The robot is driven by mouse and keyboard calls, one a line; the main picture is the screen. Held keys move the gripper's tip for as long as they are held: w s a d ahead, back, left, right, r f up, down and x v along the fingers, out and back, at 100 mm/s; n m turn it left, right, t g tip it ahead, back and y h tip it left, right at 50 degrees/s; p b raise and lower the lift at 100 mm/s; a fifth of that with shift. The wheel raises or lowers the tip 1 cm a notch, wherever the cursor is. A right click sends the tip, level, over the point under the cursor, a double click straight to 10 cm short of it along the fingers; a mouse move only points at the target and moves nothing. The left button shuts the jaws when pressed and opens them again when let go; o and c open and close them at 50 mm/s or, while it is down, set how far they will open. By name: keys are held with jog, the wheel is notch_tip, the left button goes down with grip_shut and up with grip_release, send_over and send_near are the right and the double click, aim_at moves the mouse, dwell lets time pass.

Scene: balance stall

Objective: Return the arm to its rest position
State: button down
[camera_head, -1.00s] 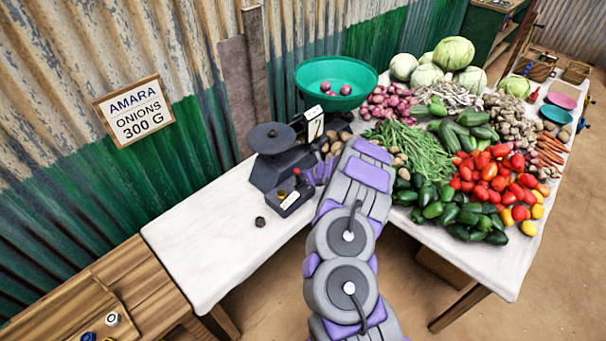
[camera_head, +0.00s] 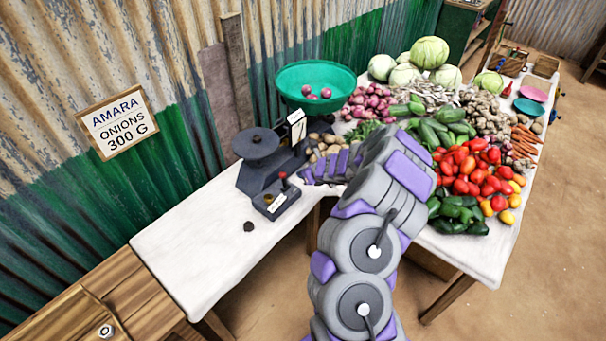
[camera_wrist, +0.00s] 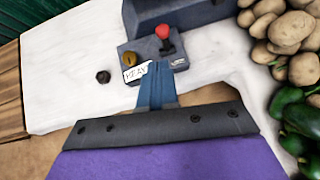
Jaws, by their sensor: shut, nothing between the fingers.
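My grey and purple arm reaches up from the bottom of the head view, bends, and points left. My gripper (camera_head: 307,177) is at its end, just right of the scale's control box. In the wrist view my gripper (camera_wrist: 158,82) shows as blue fingers, shut together and empty. Its tips are in front of the control box (camera_wrist: 172,55), which has a red-knobbed lever, a brass knob and a small label. I cannot tell whether the tips touch it. The dark scale (camera_head: 262,170) carries a green bowl (camera_head: 290,80) with a few onions inside.
The white-topped table (camera_head: 195,245) is clear at its left, except for a small dark weight (camera_head: 249,226). Potatoes (camera_wrist: 290,30) lie right of the scale. Green peppers, tomatoes (camera_head: 480,170) and cabbages crowd the right. A wooden bench (camera_head: 130,285) stands lower left. A sign (camera_head: 118,122) hangs on the wall.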

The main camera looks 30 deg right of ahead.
jog(key=shift+d+f, duration=0.1)
jog(key=shift+d, duration=0.2)
jog(key=a+r+n+y, duration=0.5)
jog(key=a+r+n, duration=0.5)
jog(key=a+r, duration=0.7)
jog(key=s+a+r+n+g+y, duration=0.1)
jog(key=s+a+r+n+g, duration=0.15)
jog(key=s+a+n, duration=0.45)
jog(key=s+a+r+n+g+y, duration=0.1)
jog(key=s+a+r+n+g, duration=0.2)
jog(key=a, duration=0.6)
jog(key=s+a+r+n+g+h+b, duration=0.1)
jog(key=s+a+n+g+h, duration=0.2)
jog(key=s+n, duration=1.15)
jog(key=s+d+g+h, duration=0.1)
jog(key=s+d+h, duration=0.1)
jog(key=s, duration=0.5)
jog(key=s+d+h, duration=0.2)
jog(key=s+d, duration=0.3)
jog(key=s, duration=0.2)
jog(key=s+d+f+g+h, duration=0.1)
jog(key=s+d, duration=0.3)
jog(key=s, duration=0.4)
jog(key=shift+m+g+h+b, duration=0.35)
jog(key=shift+h+b, duration=0.1)
jog(key=shift+h, duration=0.05)
